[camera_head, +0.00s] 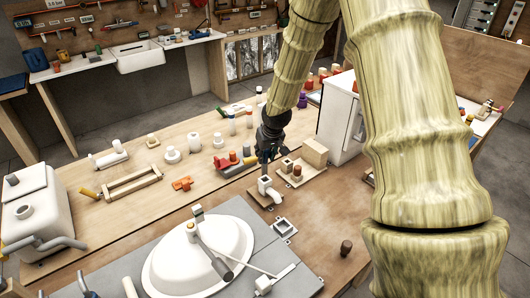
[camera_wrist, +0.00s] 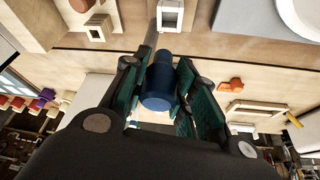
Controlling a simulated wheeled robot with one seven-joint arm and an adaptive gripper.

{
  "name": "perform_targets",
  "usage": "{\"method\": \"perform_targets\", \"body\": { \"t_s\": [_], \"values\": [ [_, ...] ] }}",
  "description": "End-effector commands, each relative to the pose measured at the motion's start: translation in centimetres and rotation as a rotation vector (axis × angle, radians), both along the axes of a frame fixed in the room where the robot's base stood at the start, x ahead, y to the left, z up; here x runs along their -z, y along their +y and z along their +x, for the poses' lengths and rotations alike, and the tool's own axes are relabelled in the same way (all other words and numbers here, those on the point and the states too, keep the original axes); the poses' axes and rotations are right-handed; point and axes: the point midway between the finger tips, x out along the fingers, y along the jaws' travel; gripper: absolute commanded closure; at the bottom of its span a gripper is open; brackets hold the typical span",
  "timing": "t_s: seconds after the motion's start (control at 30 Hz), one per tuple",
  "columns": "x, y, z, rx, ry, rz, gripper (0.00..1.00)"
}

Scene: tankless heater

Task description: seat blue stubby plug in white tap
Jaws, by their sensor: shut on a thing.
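The white tap (camera_head: 267,188) stands on a small wooden base on the bench in the head view. Its pale square-edged body also shows at the top of the wrist view (camera_wrist: 171,12). My gripper (camera_head: 267,158) is above the tap in the head view, pointing down. In the wrist view my gripper (camera_wrist: 160,68) is shut on the blue stubby plug (camera_wrist: 158,88), which sits between the dark green finger pads. The plug lies in line with the tap in that view; I cannot tell whether they touch. The plug is not clearly visible in the head view.
Wooden blocks with square sockets (camera_head: 296,172) stand close to the right of the tap. A white basin (camera_head: 198,255) is in front. An orange piece (camera_head: 182,183) and a wooden frame (camera_head: 132,184) lie to the left. A white cabinet (camera_head: 338,118) stands behind right.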

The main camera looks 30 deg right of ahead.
Motion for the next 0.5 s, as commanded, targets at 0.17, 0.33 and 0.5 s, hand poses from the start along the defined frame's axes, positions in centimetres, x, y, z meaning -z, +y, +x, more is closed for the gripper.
{"method": "perform_targets", "body": {
  "t_s": [0.17,0.33,0.5],
  "values": [
    [1.5,0.1,0.1,-0.002,0.001,0.000,0.92],
    [2.7,0.1,0.1,-0.001,0.000,0.001,0.92],
    [3.9,0.1,0.0,-0.002,0.001,0.000,0.92]
  ]
}}
